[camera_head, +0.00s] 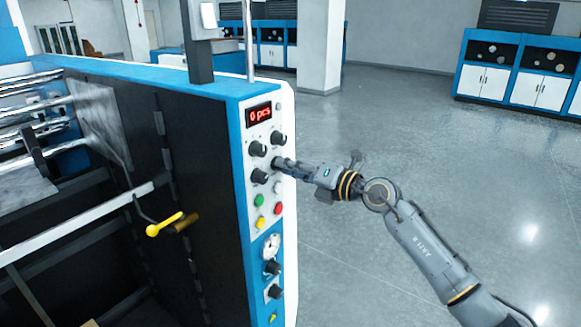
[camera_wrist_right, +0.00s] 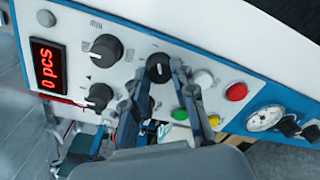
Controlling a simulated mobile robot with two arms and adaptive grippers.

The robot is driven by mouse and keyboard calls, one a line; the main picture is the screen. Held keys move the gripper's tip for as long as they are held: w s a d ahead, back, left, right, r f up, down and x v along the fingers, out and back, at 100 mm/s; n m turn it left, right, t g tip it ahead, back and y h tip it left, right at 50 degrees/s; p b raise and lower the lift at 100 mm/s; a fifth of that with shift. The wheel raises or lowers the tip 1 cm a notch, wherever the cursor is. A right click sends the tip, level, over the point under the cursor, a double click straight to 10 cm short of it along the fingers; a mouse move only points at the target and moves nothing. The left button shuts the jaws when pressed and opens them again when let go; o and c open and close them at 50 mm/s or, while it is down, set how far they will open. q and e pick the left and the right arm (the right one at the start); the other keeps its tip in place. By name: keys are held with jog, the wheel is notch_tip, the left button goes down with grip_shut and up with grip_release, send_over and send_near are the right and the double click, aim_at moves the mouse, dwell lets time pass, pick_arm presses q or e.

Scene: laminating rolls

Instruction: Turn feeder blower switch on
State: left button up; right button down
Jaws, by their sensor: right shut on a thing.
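The control panel (camera_head: 265,180) stands on the end of the blue and white machine. It carries several black rotary knobs; their labels are too small to read, so I cannot tell which is marked feeder blower. My right gripper (camera_head: 280,163) reaches in from the right to the lower right knob of the upper group. In the right wrist view, my right gripper (camera_wrist_right: 158,75) has its fingers on either side of that black knob (camera_wrist_right: 158,68) and is shut on it. Another knob below it is partly hidden by the fingers. My left gripper is not in view.
A red display (camera_head: 260,115) reads "0 pcs". Close below the gripper are a white button (camera_head: 278,187), a green button (camera_head: 258,200), a red button (camera_head: 278,208) and a yellow button (camera_head: 260,222). A yellow handle (camera_head: 164,224) sticks out left. The floor at right is clear.

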jog(key=c, duration=1.1)
grip_release()
jog(key=shift+d, duration=0.1)
jog(key=v, duration=1.2)
